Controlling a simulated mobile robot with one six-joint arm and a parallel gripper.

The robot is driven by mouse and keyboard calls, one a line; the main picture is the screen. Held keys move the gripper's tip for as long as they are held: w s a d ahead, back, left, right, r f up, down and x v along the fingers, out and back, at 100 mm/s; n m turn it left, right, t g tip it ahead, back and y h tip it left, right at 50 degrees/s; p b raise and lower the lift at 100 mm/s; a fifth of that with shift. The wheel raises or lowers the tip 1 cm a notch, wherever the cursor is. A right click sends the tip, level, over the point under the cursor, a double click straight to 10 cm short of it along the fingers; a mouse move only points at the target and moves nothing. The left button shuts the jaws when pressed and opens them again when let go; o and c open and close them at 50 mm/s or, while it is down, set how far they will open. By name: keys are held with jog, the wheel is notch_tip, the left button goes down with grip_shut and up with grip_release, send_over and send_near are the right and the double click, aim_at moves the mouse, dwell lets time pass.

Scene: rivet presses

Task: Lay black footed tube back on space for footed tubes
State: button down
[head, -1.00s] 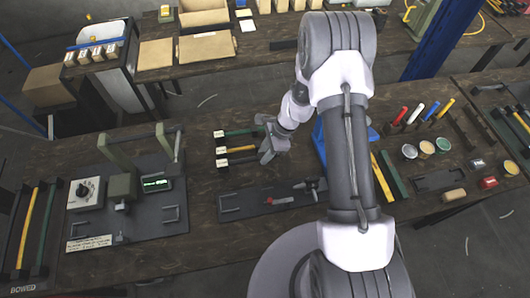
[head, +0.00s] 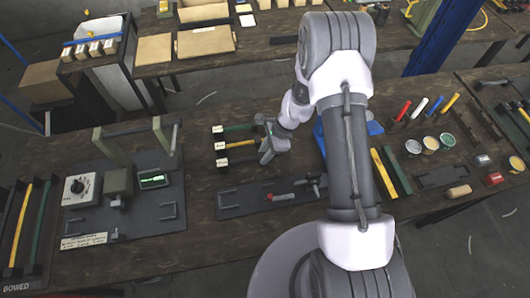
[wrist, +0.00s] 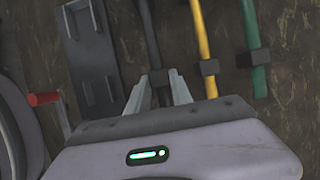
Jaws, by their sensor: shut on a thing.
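The black footed tube (wrist: 150,35) lies with its dark foot between the fingers of my gripper (wrist: 158,85) in the wrist view. My gripper is shut on it, low over the dark wooden bench. In the head view my gripper (head: 268,145) is at the right end of a row of footed tubes. The yellow footed tube (wrist: 200,30) lies beside the black one, apart from it and roughly parallel. The green footed tube (wrist: 250,40) lies beyond the yellow one. In the head view the black tube (head: 240,161) is the nearest of the row. I cannot tell whether it touches the bench.
A dark plate with brackets (wrist: 92,50) lies beside the black tube; in the head view this plate (head: 240,200) also bears a red-handled part. A press with a dial box (head: 82,190) stands to the left. Cans (head: 430,145) and coloured handles stand to the right.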

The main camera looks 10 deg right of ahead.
jog(key=shift+f, duration=0.4)
